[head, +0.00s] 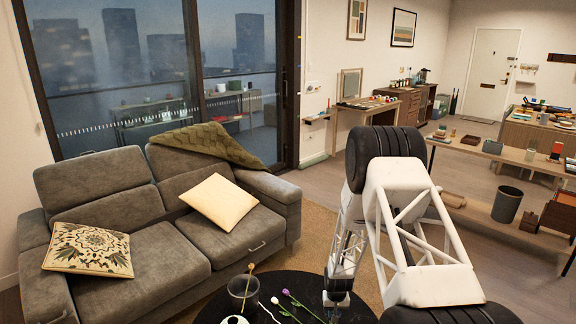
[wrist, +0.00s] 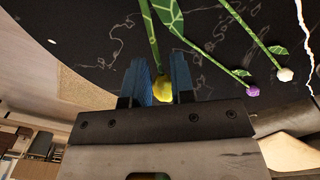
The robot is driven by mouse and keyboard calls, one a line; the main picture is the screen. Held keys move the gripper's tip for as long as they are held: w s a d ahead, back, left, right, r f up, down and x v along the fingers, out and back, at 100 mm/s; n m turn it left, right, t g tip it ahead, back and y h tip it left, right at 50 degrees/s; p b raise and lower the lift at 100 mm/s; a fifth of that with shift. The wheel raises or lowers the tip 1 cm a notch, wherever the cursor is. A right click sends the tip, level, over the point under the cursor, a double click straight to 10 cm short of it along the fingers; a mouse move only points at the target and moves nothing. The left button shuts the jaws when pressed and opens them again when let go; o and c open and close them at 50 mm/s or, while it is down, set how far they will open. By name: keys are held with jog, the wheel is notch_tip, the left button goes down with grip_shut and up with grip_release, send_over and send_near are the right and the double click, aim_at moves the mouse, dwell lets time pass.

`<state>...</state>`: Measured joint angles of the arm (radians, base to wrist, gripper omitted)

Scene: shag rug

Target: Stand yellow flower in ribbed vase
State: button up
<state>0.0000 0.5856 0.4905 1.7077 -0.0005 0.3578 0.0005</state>
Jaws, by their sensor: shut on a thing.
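The yellow flower (wrist: 162,88) shows in the wrist view, its yellow head between my blue fingertips and its green leafy stem running up the picture over the black tabletop. My gripper (wrist: 159,82) is shut on it near the head. In the head view my gripper (head: 337,298) is low over the table's right part, and the yellow flower cannot be made out there. A clear glass vessel (head: 236,288), likely the ribbed vase, stands upright on the table's left part, apart from my gripper. A thin stem with a pale tan head (head: 251,267) appears in it. Its ribs are too small to tell.
A purple flower (head: 286,292) and a white flower (head: 274,300) lie on the round black table (head: 300,283) between the vessel and my gripper. A white round object (head: 235,319) is at the front edge. A grey sofa (head: 180,255) stands behind on the left.

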jog(key=s+d+f, duration=0.1)
jog(key=s, duration=0.3)
jog(key=s+d+f, duration=0.1)
jog(key=s+d, duration=0.1)
jog(key=s, duration=0.3)
jog(key=s+d+f, duration=0.1)
jog(key=s, duration=0.4)
jog(key=shift+s+d+f, duration=0.15)
send_over(345, 322)
jog(key=s, duration=0.2)
jog(key=shift+w+a+f, duration=0.1)
jog(key=shift+a+f, duration=0.2)
jog(key=shift+f, duration=0.45)
jog(key=shift+f, duration=1.85)
